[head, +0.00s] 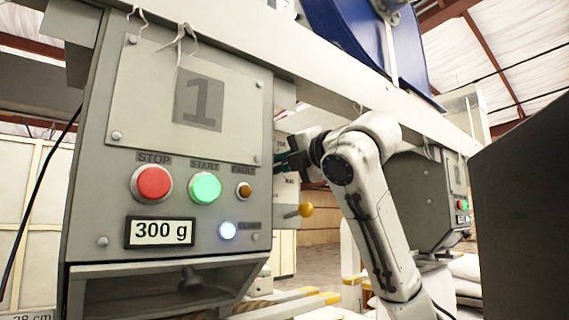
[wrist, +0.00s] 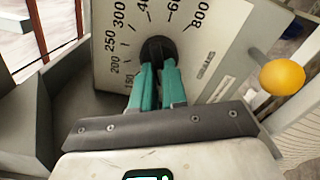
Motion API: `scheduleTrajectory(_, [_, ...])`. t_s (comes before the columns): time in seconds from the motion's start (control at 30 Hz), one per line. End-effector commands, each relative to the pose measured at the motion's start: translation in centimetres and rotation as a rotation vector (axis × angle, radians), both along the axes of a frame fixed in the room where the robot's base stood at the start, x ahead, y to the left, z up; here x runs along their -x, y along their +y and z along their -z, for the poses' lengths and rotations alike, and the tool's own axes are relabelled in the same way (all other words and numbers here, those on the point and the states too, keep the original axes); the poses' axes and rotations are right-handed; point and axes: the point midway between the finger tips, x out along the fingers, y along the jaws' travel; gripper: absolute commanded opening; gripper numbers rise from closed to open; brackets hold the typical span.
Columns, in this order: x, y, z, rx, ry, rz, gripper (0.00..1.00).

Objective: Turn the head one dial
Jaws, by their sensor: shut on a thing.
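The head one dial (wrist: 158,48) is a dark round knob on a pale plate with a printed scale in the wrist view. The scale numbers run from about 150 on the left to 800 on the right. My gripper (wrist: 160,66) has teal fingers that close on the knob. In the head view my gripper (head: 283,161) reaches the right side of the grey head one box (head: 190,85), and the knob itself is hidden there. The box's display (head: 160,232) reads 300 g. The knob's pointer is covered by my fingers.
The box front has a red STOP button (head: 151,184), a green START button (head: 205,188), an amber fault lamp (head: 244,190) and a lit blue-white clamp lamp (head: 228,229). A yellow ball-ended lever (wrist: 282,77) sticks out right of the dial. A second head (head: 432,200) stands farther right.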

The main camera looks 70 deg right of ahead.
Motion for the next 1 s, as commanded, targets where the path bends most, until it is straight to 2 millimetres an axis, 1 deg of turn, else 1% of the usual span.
scheduleTrajectory(0.03, [-0.06,0.01,0.31,0.013,0.016,0.0,0.0])
scheduleTrajectory(0.23, [-0.09,0.01,0.36,0.056,0.043,-0.002,0.0])
scheduleTrajectory(0.73, [-0.11,0.03,0.44,0.067,0.053,-0.002,0.0])
scheduleTrajectory(0.77, [-0.12,0.02,0.44,0.067,0.053,-0.003,0.15])
scheduleTrajectory(1.0, [-0.06,0.0,0.28,0.068,0.048,0.0,0.38])
